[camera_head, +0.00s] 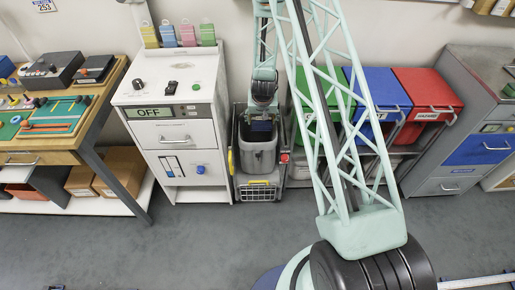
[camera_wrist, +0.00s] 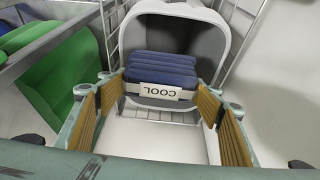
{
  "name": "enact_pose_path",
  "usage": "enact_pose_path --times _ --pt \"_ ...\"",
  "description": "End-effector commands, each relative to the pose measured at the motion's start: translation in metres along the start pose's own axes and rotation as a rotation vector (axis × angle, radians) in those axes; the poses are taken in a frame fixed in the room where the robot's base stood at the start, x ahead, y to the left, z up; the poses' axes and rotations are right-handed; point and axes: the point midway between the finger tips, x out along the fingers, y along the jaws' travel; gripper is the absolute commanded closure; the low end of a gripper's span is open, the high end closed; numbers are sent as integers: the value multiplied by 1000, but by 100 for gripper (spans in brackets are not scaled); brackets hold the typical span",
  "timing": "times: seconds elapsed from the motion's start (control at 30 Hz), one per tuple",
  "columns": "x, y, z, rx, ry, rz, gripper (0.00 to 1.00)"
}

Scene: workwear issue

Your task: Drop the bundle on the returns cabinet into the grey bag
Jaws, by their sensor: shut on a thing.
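The bundle is a stack of folded dark blue cloth with a white band, lettered COOL upside down, in the wrist view (camera_wrist: 160,70); it also shows in the head view (camera_head: 261,126). My gripper (camera_wrist: 160,84) is shut on the bundle, with a finger at each side. In the head view my gripper (camera_head: 262,108) points down over the grey bag (camera_head: 257,160). The bag stands open in a wire-framed cart, and its pale mouth (camera_wrist: 228,35) surrounds the bundle in the wrist view. The bundle is at the bag's mouth; its exact depth cannot be told.
A white cabinet (camera_head: 172,150) with an OFF display stands left of the bag. Green (camera_head: 318,105), blue (camera_head: 378,88) and red (camera_head: 425,92) lidded bins stand to the right. A grey cabinet (camera_head: 465,110) is at far right, a workbench (camera_head: 62,150) at left. The front floor is partly clear.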

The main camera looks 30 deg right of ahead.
Motion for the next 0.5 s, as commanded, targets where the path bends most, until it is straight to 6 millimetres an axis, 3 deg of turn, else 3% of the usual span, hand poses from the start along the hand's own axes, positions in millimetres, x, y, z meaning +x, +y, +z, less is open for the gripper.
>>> enact_pose_path --times 0.2,0.5 --pt "12 0 5 0 0 0 52" --pt "15 0 6 0 0 0 52"
